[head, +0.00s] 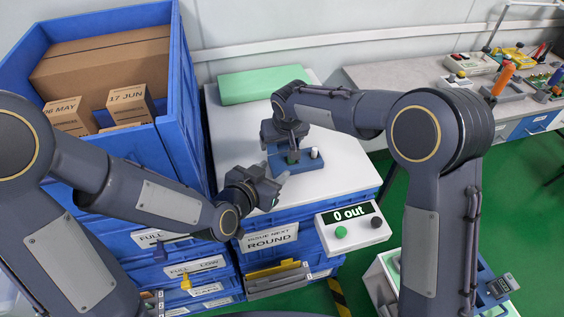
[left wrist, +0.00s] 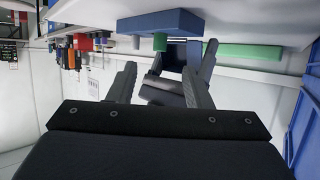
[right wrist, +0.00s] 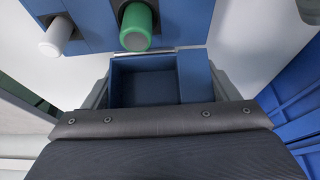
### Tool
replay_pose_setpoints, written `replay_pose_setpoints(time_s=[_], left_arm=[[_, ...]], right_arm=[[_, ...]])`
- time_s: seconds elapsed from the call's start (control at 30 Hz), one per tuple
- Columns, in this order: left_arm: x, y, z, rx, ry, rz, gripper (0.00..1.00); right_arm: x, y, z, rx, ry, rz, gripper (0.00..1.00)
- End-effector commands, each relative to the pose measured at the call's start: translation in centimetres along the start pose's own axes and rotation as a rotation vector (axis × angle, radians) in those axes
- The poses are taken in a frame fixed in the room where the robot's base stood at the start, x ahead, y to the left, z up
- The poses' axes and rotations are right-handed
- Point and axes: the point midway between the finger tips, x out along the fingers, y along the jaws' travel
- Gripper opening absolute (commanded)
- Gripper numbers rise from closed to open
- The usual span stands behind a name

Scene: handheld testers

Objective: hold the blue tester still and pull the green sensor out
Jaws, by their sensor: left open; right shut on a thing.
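The blue tester (head: 300,165) lies on the white top of the cabinet. The green sensor (head: 293,157) stands upright in it, next to a white sensor (head: 314,153); both also show in the right wrist view, green (right wrist: 137,27) and white (right wrist: 55,36). My right gripper (head: 285,138) is shut on the far part of the tester, a blue box shape (right wrist: 150,82) between its fingers. My left gripper (head: 275,180) is open and empty, at the near left of the tester and apart from it. In the left wrist view, the green sensor (left wrist: 160,42) shows beyond the open fingers.
A sign box (head: 352,226) reading "0 out" is at the cabinet's front right. A green block (head: 262,84) lies at the back of the white top (head: 235,140). A blue crate (head: 185,85) with cartons stands left. A bench (head: 420,85) with other devices is at right.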

Motion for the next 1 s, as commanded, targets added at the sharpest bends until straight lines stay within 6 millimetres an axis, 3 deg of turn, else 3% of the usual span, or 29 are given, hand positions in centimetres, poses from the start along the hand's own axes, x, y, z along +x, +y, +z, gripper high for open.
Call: replay_pose_setpoints(time_s=[0.2, 0.43, 0.87, 1.0], left_arm=[[4.4, 0.0, 0.1, -0.002, -0.003, 0.0, 0.45], [7.7, 0.0, 0.1, -0.001, -0.002, 0.0, 0.45], [8.8, -0.1, 0.0, -0.001, -0.001, -0.001, 0.45], [8.8, 0.0, 0.0, -0.001, -0.001, -0.001, 0.31]], right_arm=[[0.0, 0.0, 0.0, 0.001, 0.0, -0.001, 0.59], [0.0, 0.0, 0.0, 0.001, 0.0, -0.001, 0.59], [0.0, -0.1, 0.0, 0.001, 0.0, -0.001, 0.59], [0.0, -0.1, 0.0, 0.001, 0.0, -0.001, 0.59]])
